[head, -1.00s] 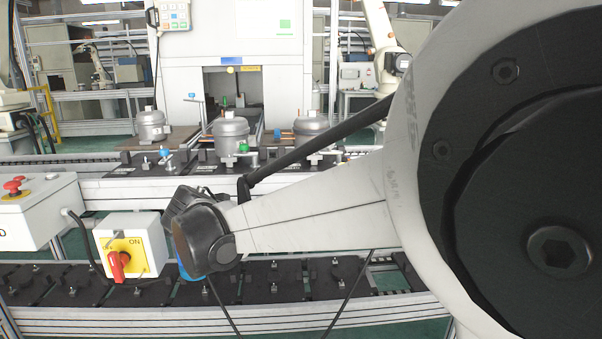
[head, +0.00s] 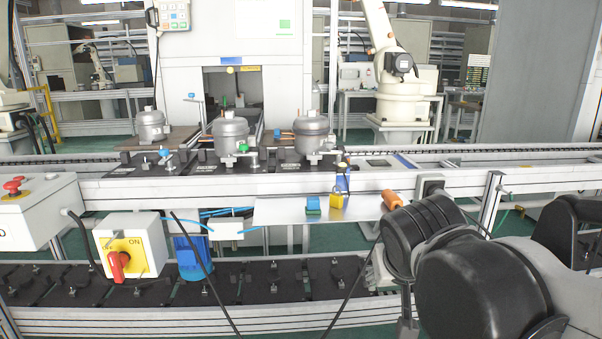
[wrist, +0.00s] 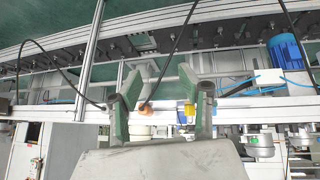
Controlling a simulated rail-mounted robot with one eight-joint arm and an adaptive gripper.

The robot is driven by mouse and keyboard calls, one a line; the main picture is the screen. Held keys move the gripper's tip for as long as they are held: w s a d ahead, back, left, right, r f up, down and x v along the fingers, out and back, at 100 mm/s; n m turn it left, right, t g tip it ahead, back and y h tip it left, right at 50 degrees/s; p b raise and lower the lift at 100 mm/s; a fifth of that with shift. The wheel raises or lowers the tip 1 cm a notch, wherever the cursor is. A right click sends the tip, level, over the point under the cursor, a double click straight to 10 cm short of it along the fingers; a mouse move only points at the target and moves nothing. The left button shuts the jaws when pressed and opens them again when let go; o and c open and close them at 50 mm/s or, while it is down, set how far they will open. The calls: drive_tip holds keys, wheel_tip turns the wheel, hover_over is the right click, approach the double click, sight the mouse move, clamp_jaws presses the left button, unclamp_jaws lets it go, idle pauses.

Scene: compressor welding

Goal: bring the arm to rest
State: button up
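My gripper (wrist: 160,82) shows in the wrist view with its two green-padded fingers spread wide apart. Nothing is held between them; a shelf with an orange-handled item lies in the background beyond the gap. In the head view my dark wrist joints and arm (head: 470,285) fill the lower right, in front of the conveyor. I cannot make out the gripper fingers clearly in the head view.
Several compressors (head: 312,133) stand on the upper conveyor. A white shelf (head: 275,212) below carries a blue block (head: 313,205), a yellow item (head: 336,201) and an orange handle (head: 391,199). A switch box (head: 145,240) and blue motor (head: 190,258) are at left.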

drive_tip(key=s+d+f+y, duration=0.1)
drive_tip(key=s+d+f, duration=0.15)
drive_tip(key=s, duration=0.35)
drive_tip(key=s+d+f, duration=0.2)
drive_tip(key=s+f, duration=0.1)
drive_tip(key=s, duration=0.2)
wheel_tip(320, 180, up, 17)
drive_tip(key=p, duration=1.6)
drive_tip(key=shift+a+f, duration=0.15)
drive_tip(key=shift+a, duration=0.1)
